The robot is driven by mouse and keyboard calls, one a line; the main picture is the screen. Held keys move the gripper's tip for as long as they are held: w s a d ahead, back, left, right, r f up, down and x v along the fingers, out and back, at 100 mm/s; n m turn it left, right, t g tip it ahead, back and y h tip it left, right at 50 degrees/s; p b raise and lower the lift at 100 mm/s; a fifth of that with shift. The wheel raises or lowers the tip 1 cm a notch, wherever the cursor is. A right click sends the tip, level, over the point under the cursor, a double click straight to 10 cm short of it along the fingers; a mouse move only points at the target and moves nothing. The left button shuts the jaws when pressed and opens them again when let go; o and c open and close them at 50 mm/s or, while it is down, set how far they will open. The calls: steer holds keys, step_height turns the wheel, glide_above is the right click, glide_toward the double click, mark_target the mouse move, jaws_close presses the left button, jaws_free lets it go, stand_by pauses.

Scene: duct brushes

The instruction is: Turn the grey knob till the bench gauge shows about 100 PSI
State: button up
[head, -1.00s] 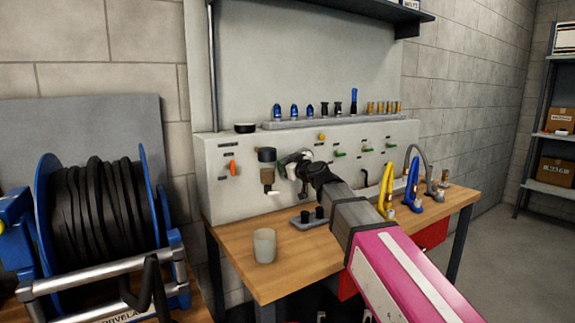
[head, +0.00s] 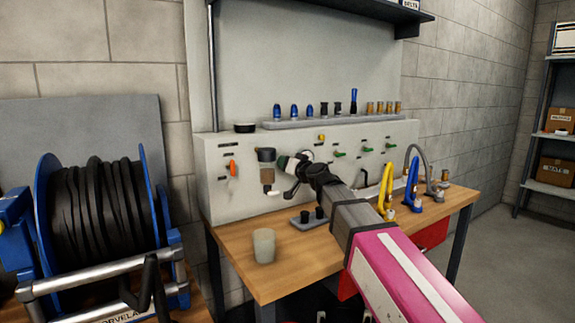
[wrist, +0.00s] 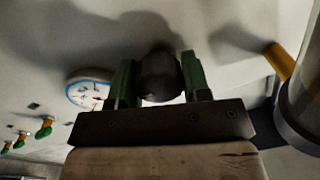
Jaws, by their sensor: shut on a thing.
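The knob (wrist: 160,76), a dark grey round form, is between the two green fingers of my gripper (wrist: 158,74) in the wrist view. The fingers are shut on it, one on each side. The gauge (wrist: 90,91) has a white face, a blue rim and a red mark, and sits on the panel left of the knob. Its numbers are too small and blurred to read.
A filter with a bowl (head: 267,172) hangs close left of my gripper, with an orange valve handle (head: 232,168) beyond it. Green valve handles (head: 340,154) are to the right. A cup (head: 264,246) and a small tray with black parts (head: 308,220) stand on the wooden bench (head: 235,247).

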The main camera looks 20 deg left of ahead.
steer(key=shift+m, duration=0.9)
steer(key=o, duration=0.9)
steer(key=shift+d, duration=0.15)
steer(key=v, duration=1)
steer(key=shift+s+d+f, duration=0.1)
steer(key=shift+s+d, duration=0.1)
steer(key=shift+s, duration=0.05)
